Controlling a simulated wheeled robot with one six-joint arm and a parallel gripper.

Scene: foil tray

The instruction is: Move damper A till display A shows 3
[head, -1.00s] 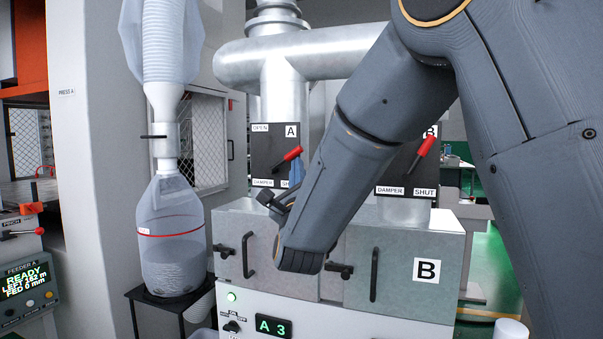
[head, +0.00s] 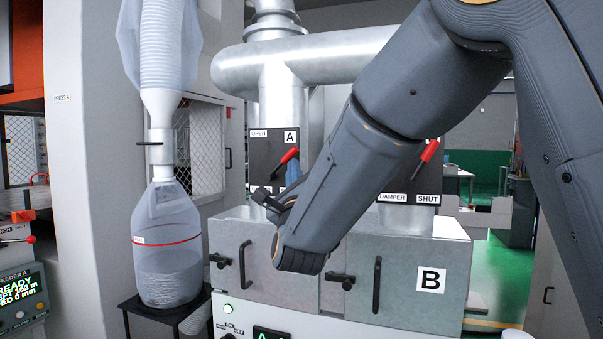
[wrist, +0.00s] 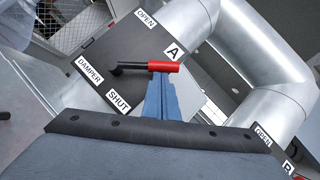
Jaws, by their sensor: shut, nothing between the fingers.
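Damper A's red-handled lever (head: 287,157) slants up to the right on a dark plate marked OPEN at top left and SHUT at lower right. In the wrist view the red handle (wrist: 165,67) lies across the blue fingertips of my gripper (wrist: 160,82). My gripper (head: 293,172) is shut with nothing between its fingers, just below the handle. It looks touching or very close; I cannot tell which. Display A (head: 270,334) is at the bottom edge of the head view, cut off, so its number cannot be read now.
Damper B's red lever (head: 427,152) stands to the right, partly behind my arm. Metal ducts (head: 310,68) run above and behind the plates. The grey cabinet (head: 395,272) with black handles is below. A clear collection bag (head: 167,245) hangs at left.

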